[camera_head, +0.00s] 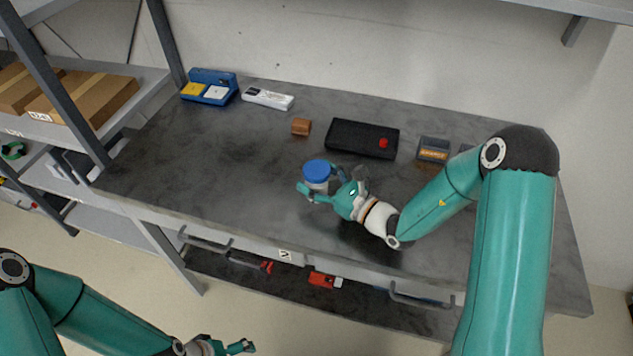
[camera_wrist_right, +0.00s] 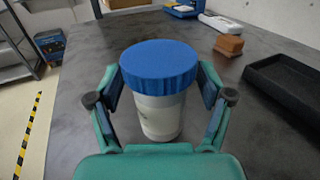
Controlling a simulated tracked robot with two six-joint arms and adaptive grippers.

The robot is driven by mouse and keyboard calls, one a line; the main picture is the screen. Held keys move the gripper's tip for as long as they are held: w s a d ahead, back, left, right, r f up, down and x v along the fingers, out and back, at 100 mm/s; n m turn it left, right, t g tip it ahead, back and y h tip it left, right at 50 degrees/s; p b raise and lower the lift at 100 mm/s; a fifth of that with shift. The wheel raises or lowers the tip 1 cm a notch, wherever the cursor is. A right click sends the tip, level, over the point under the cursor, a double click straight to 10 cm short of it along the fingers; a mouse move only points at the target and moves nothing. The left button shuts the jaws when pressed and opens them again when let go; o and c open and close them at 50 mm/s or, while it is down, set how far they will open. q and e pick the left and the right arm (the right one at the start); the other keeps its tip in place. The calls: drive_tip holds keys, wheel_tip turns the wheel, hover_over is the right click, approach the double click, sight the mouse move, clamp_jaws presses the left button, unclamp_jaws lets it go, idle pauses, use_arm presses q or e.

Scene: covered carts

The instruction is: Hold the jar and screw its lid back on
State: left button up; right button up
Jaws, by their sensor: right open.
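A pale jar (camera_wrist_right: 160,116) stands upright on the grey bench, with a blue lid (camera_head: 317,170) sitting on top of it. The lid also shows in the right wrist view (camera_wrist_right: 160,67); I cannot tell whether it is screwed tight. My right gripper (camera_head: 320,188) is open, with one finger on each side of the jar just below the lid. In the right wrist view gaps show between the fingers and the jar. My left gripper (camera_head: 238,347) is low in front of the bench, far from the jar, partly cut off by the bottom edge.
A small brown block (camera_head: 301,127) and a black tray (camera_head: 362,139) with a red item lie behind the jar. A blue case (camera_head: 209,87) and a white device (camera_head: 268,98) are at the back left. A grey box (camera_head: 433,149) stands right. The bench's left part is clear.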

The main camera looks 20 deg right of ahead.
drive_tip(key=shift+c, duration=0.2)
drive_tip(key=c, duration=1.3)
drive_tip(key=shift+r, duration=0.15)
drive_tip(key=shift+c, duration=0.2)
wheel_tip(320, 180, up, 28)
drive_tip(key=shift+b, duration=0.3)
drive_tip(key=o, duration=0.7)
clamp_jaws()
